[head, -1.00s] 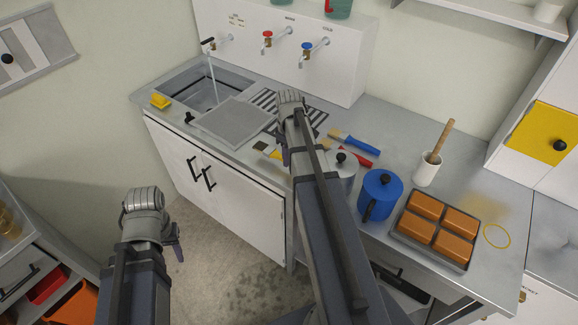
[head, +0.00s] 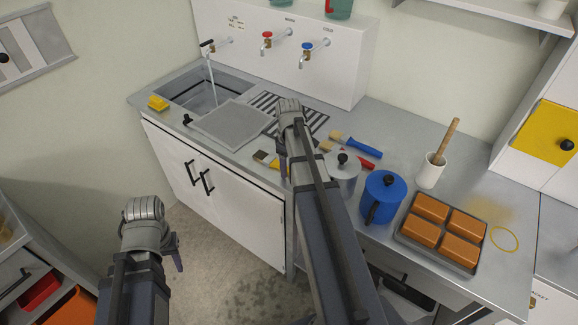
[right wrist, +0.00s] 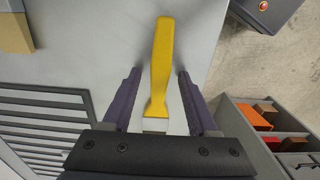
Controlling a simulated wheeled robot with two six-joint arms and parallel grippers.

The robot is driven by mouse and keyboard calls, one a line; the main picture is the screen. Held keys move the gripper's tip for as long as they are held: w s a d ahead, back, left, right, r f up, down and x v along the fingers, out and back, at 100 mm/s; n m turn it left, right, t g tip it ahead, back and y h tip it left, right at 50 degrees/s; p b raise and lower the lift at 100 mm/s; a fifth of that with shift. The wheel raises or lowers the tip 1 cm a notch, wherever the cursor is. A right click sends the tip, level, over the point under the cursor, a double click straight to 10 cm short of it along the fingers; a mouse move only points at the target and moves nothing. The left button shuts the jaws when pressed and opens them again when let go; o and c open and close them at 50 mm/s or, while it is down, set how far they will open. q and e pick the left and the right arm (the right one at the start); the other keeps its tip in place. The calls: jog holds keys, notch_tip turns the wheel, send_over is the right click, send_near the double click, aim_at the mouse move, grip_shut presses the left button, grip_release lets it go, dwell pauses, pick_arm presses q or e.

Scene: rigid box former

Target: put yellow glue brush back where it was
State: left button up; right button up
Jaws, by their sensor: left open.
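The yellow glue brush (right wrist: 161,60) lies on the grey worktop. In the right wrist view its handle points away from my right gripper and its pale ferrule is between the fingers. Its bristle end is hidden there under the gripper body. In the head view the brush (head: 273,163) shows partly at the worktop's front edge, with my right arm covering the rest. My right gripper (right wrist: 158,100) is open, its fingers on either side of the brush with gaps. My left gripper (head: 170,257) is open and empty, over the floor in front of the cabinet.
A blue-handled brush (head: 360,147), a grey lidded pot (head: 343,175) and a blue pot (head: 382,196) stand or lie to the right. A striped drain rack (head: 305,112) and a grey board (head: 232,122) are behind. A tray of orange blocks (head: 440,232) is at right.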

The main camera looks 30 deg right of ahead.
notch_tip(320, 180, up, 12)
jog(key=p, duration=1.2)
jog(key=shift+r, duration=0.2)
jog(key=s+a, duration=0.4)
jog(key=a, duration=0.6)
jog(key=s+a, duration=0.4)
jog(key=a, duration=0.7)
jog(key=s+a+h, duration=0.1)
jog(key=s+a, duration=0.4)
jog(key=a, duration=0.6)
jog(key=shift+m, duration=0.3)
